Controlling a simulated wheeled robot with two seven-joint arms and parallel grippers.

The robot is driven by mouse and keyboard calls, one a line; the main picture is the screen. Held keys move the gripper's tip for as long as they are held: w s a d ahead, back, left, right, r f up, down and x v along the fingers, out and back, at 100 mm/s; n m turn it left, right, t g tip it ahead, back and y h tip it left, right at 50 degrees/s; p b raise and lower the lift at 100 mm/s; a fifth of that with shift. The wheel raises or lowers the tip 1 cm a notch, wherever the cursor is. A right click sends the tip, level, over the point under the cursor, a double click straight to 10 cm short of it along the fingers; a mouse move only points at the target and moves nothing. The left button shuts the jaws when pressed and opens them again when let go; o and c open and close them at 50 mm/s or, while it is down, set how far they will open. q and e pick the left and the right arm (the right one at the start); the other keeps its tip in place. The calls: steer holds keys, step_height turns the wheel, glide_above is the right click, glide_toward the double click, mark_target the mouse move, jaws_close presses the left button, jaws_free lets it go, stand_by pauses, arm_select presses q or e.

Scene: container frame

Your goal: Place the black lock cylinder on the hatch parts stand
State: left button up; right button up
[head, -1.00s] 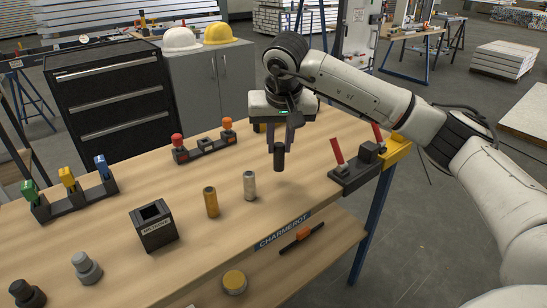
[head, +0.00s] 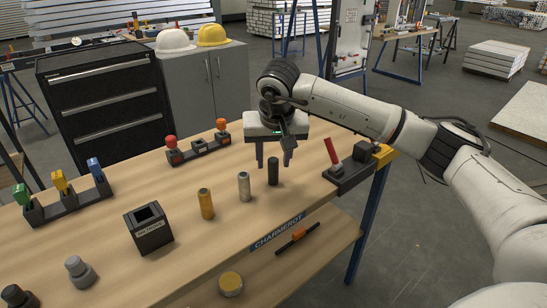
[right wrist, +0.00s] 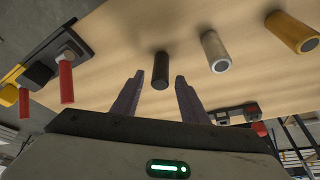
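The black lock cylinder (head: 273,171) stands upright on the table, at the right end of a row with a silver cylinder (head: 244,187) and a brass one (head: 206,204). My right gripper (head: 274,164) is open above it, a finger on each side of its upper part. In the right wrist view the cylinder (right wrist: 161,71) sits between the fingertips (right wrist: 158,78) with a gap on both sides. Several dark stands are on the table; I cannot tell which is the hatch parts stand. My left gripper is out of view.
A stand with a red handle and black block (head: 361,151) is close right of my gripper. A stand with red and orange knobs (head: 199,146) is behind left. A black open box (head: 149,236) and a stand with coloured pieces (head: 64,204) are further left.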

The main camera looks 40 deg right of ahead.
steer(key=shift+r, duration=0.55)
steer(key=v, duration=1.1)
steer(key=shift+s, duration=0.2)
